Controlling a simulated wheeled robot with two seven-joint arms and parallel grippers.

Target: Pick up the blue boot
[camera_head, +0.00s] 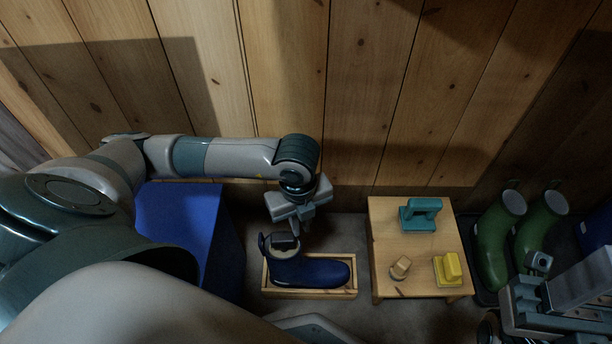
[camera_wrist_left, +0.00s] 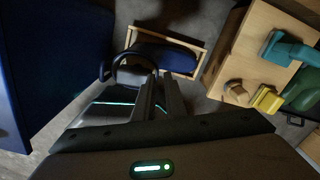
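The blue boot (camera_head: 312,273) stands upright in a shallow wooden tray (camera_head: 310,293), its toe to the right in the head view. In the left wrist view the boot (camera_wrist_left: 165,57) shows its dark round opening just beyond the fingers. My left gripper (camera_head: 298,229) points down at the top of the boot shaft. In the wrist view its two fingers (camera_wrist_left: 160,84) are close together at the near rim, with a narrow gap. Whether they clamp the rim is unclear. My right gripper (camera_head: 530,280) is far right, away from the boot, its fingers hard to make out.
Green boots (camera_head: 493,240) stand farther right. A blue box (camera_head: 185,225) is left. A plank wall rises behind.

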